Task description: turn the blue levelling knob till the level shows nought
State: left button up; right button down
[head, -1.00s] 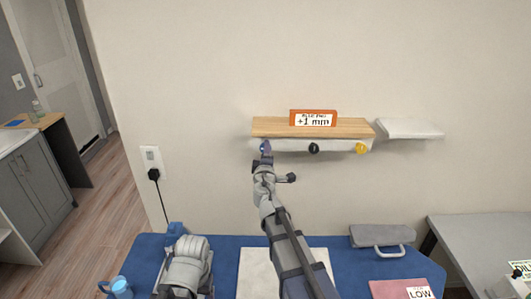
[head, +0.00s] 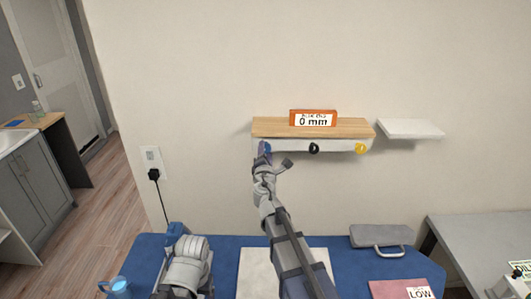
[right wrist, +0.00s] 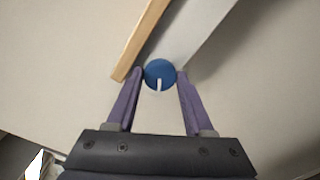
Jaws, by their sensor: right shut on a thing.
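The blue levelling knob (right wrist: 160,70) shows in the right wrist view as a round disc with a white mark, at the end of the shelf's white underside. My right gripper (right wrist: 160,78) has a purple finger on each side of it and is shut on it. In the head view my right gripper (head: 264,150) is at the shelf's left end and hides most of the knob. The orange level (head: 313,118) stands on the wooden shelf (head: 270,127) and reads 0 mm. My left gripper (head: 176,231) is low at the left; its jaws cannot be made out.
A black knob (head: 314,148) and a yellow knob (head: 361,149) sit further right under the shelf. A small white shelf (head: 411,129) is to the right. Below is a blue table (head: 225,250) with a blue mug (head: 119,287) and a grey handled object (head: 382,237).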

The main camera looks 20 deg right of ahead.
dwell(0.5)
jog(key=shift+c, duration=1.4)
grip_release()
jog(key=shift+s, duration=0.1)
jog(key=v, duration=0.7)
jog(key=shift+s, duration=0.35)
jog(key=shift+a, duration=0.15)
